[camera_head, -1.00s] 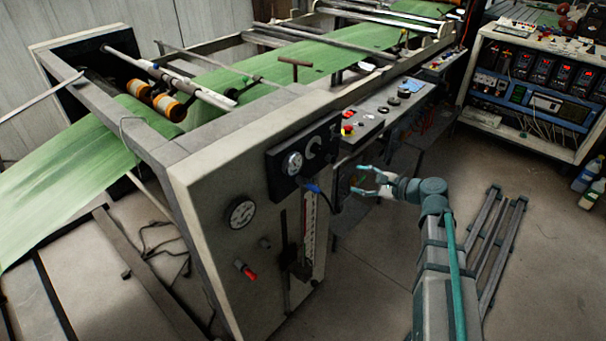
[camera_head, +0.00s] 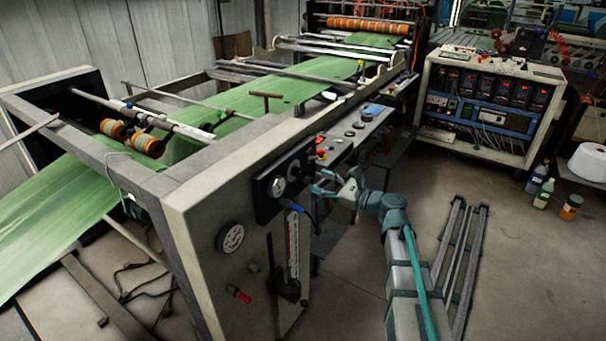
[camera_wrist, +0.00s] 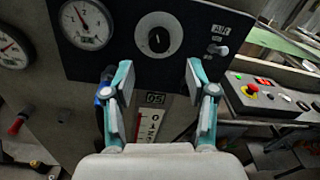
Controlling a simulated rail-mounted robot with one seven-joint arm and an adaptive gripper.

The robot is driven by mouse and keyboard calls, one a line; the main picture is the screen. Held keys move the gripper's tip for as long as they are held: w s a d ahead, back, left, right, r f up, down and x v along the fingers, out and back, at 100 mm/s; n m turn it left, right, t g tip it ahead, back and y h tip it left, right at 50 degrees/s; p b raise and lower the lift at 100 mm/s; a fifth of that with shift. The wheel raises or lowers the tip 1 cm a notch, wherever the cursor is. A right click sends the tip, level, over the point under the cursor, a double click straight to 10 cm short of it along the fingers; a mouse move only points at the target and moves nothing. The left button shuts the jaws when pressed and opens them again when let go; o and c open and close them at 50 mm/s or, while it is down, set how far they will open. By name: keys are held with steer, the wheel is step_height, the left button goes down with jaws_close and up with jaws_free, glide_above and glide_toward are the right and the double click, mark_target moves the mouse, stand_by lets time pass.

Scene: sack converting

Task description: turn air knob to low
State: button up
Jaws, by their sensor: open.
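The air knob (camera_wrist: 158,40) is a round black knob on a white dial, set in a dark panel (camera_wrist: 120,68) on the machine's end. Its small pale mark stands about upright. In the head view the knob (camera_head: 295,168) is small and partly unclear beside the gripper. My gripper (camera_wrist: 160,72) is open and empty, its two teal-edged fingers spread apart. In the wrist view the knob shows above and between the fingertips; contact cannot be told. In the head view my gripper (camera_head: 318,182) is just right of the panel.
A pressure gauge (camera_wrist: 86,24) sits left of the knob and a small toggle (camera_wrist: 222,50) right of it. A blue-fitted hose (camera_head: 296,207) hangs below the panel. A button console (camera_head: 355,132) projects at right.

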mark_target(300, 173)
steer(key=p+x, duration=0.1)
steer(key=x, duration=0.6)
steer(key=shift+a, duration=0.1)
jaws_close()
